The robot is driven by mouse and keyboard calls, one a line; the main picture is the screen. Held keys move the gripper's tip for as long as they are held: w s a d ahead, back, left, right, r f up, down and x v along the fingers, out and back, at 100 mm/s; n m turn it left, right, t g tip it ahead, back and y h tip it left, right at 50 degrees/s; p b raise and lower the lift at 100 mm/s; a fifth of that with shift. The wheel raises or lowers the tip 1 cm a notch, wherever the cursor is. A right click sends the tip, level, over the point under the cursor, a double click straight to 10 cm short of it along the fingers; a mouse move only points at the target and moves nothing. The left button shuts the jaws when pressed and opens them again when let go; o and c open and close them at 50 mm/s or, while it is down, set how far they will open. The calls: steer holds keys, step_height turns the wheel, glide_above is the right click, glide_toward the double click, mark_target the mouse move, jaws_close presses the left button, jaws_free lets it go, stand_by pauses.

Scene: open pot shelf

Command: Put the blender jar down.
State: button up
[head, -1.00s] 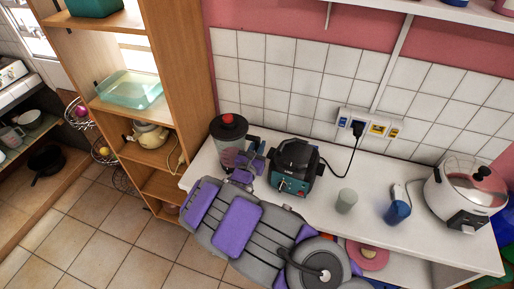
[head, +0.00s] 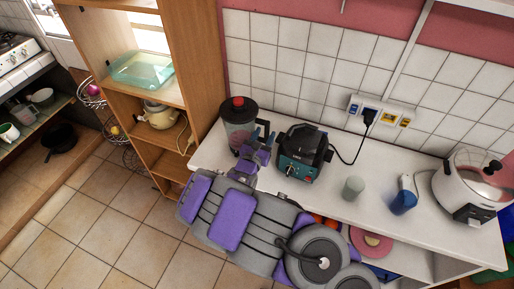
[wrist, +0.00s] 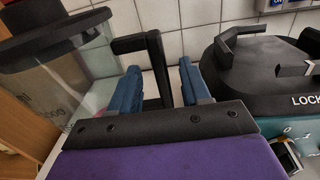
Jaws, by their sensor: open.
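The blender jar (head: 239,133), clear with a black lid and a red cap, stands upright at the left end of the white counter (head: 335,205). It also shows at the left in the wrist view (wrist: 75,90), cut off by the frame. My gripper (head: 263,139) is at the jar's right side, by its handle. In the wrist view its two blue fingers (wrist: 158,88) are apart. The black handle (wrist: 152,62) shows in the gap between them, nearer the left finger. The jar's base is partly hidden by my arm.
A wooden shelf (head: 205,70) rises at the left.

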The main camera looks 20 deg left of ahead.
steer(key=s+p, duration=0.1)
steer(key=s, duration=0.8)
steer(key=shift+a, duration=0.35)
